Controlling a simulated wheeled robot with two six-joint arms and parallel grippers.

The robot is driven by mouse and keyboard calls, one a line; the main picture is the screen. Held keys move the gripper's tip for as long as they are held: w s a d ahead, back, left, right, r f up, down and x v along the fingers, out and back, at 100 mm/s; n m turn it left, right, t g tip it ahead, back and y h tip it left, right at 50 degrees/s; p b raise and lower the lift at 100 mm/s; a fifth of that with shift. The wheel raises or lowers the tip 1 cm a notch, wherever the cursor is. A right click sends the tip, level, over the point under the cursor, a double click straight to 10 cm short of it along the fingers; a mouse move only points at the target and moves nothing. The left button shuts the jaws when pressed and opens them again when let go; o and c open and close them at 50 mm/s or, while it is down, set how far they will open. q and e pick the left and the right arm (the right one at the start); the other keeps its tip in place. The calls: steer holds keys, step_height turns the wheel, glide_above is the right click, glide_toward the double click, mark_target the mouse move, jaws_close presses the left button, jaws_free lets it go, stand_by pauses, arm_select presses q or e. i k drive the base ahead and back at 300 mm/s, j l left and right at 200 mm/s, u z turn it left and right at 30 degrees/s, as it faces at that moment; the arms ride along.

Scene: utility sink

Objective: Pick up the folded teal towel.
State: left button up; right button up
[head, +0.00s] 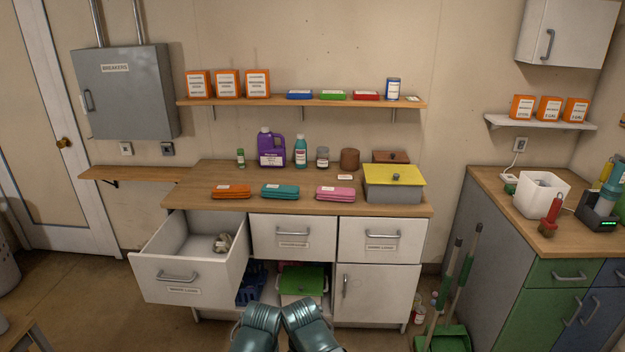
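The folded teal towel (280,191) lies flat near the front edge of the wooden counter (250,175) in the head view, with a pale label on top. It sits between a folded orange towel (230,191) and a folded pink towel (335,193), apart from both. Two metallic parts of my own arms show at the bottom centre, below and apart from the counter. No gripper fingers can be made out, and nothing touches the teal towel.
An open drawer (178,278) juts out at the front left, with a small object inside. Behind the towels stand a purple jug (271,150), a teal bottle (300,152) and jars. A grey bin with a yellow lid (393,175) stands right. A shelf (300,103) hangs above.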

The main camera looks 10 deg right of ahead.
mark_target(283, 191)
steer(key=i+l+z, duration=0.1)
steer(key=i+l, duration=0.55)
steer(key=l, duration=0.2)
steer(key=i+l+z, duration=0.1)
steer(key=i+l, duration=0.75)
steer(key=i, duration=0.45)
